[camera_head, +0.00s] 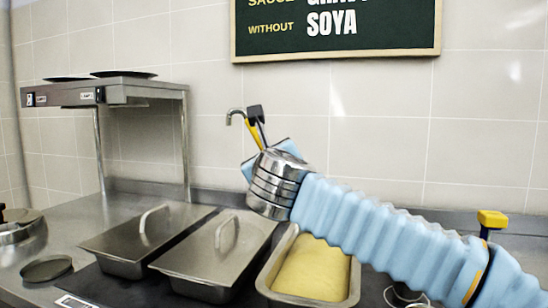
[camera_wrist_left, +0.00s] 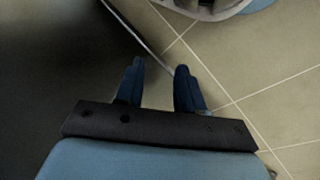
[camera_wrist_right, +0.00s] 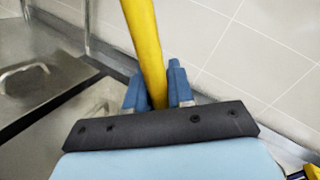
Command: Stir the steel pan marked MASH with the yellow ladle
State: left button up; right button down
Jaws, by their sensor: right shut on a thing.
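An open steel pan (camera_head: 355,285) filled with a pale yellow mash (camera_head: 312,268) sits in the counter, below my right arm. No MASH marking is readable on it. My right gripper (camera_head: 257,128) is raised above and behind the pans, shut on the yellow ladle (camera_head: 252,133). The ladle's grey hooked end shows at its upper left; its bowl is hidden or out of view. In the right wrist view the yellow handle (camera_wrist_right: 147,45) stands between the fingers (camera_wrist_right: 157,88). My left gripper (camera_wrist_left: 159,78) is open and empty in the left wrist view, over the tiled floor.
Two lidded steel pans (camera_head: 143,240) (camera_head: 218,250) stand left of the open one. A steel shelf (camera_head: 140,90) with dark plates stands at the back left. A round lid (camera_head: 46,269) lies on the counter. Another yellow-topped item (camera_head: 491,219) is at right, partly behind my arm.

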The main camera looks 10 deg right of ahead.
jog(key=shift+r+h, duration=0.2)
jog(key=shift+h, duration=0.1)
jog(key=shift+a, duration=0.2)
jog(key=shift+d, duration=0.15)
jog(key=d+m+b, duration=0.2)
jog(key=d+m, duration=1.2)
jog(key=d, duration=0.5)
jog(key=s+d+f+m+b, duration=0.1)
jog(key=d+f+m+b, duration=0.1)
jog(key=d+f+m, duration=0.6)
jog(key=shift+d+f+m, duration=0.3)
jog(key=shift+d+f, duration=0.1)
jog(key=shift+d, duration=0.5)
